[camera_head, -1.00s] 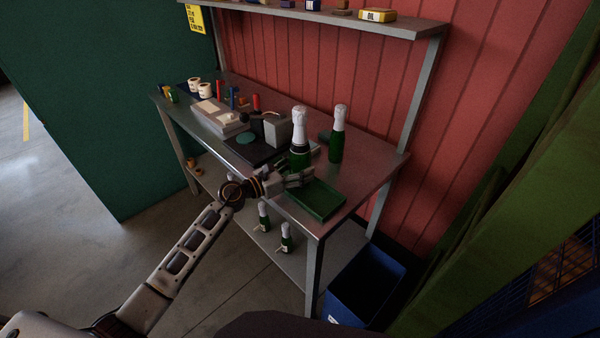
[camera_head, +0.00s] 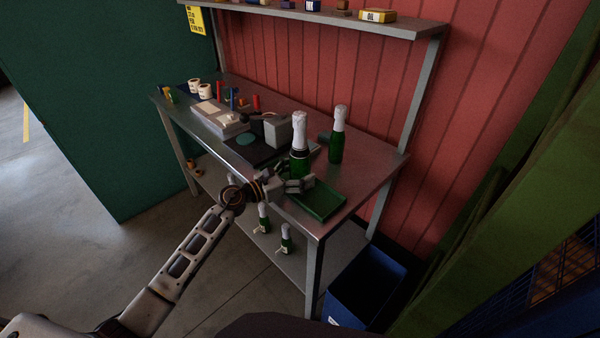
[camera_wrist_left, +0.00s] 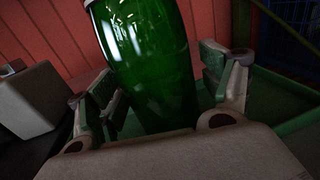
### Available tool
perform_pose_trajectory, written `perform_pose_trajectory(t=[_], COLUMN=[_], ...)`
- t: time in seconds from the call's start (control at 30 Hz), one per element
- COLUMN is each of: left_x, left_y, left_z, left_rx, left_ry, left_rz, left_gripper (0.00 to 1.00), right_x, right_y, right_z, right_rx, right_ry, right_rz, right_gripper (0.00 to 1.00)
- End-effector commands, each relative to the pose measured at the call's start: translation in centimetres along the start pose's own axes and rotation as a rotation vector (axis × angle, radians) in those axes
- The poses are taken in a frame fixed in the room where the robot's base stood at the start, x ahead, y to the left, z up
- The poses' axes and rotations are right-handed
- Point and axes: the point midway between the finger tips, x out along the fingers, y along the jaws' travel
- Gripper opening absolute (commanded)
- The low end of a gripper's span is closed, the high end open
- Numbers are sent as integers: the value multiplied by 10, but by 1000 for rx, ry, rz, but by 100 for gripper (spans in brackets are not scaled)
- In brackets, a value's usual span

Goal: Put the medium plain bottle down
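The medium plain bottle (camera_head: 299,161) is dark green with a white foil top. My right gripper is not in view.
A second green bottle (camera_head: 338,138) with a white top stands behind to the right. A grey block-shaped device (camera_head: 277,133) is close on the left. Two small bottles (camera_head: 286,240) stand on the lower shelf. A blue bin (camera_head: 365,285) is on the floor at right.

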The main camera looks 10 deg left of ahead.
Motion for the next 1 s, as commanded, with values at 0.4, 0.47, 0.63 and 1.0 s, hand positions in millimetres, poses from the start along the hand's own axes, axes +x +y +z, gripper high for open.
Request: perform_pose_trajectory(t=[0.4, 0.47, 0.63, 1.0], left_x=[-3, -7, -21, -58], left_y=[0, 0, 0, 0], left_z=[1, 0, 0, 0], left_rx=[0, 0, 0, 0], left_ry=[1, 1, 2, 2], left_rz=[0, 0, 1, -1], left_gripper=[80, 80, 80, 80], right_x=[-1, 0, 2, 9], right_y=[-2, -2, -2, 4], right_z=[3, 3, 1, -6], right_rx=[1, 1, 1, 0], right_ry=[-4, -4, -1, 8], right_rz=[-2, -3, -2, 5], right_gripper=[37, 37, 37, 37])
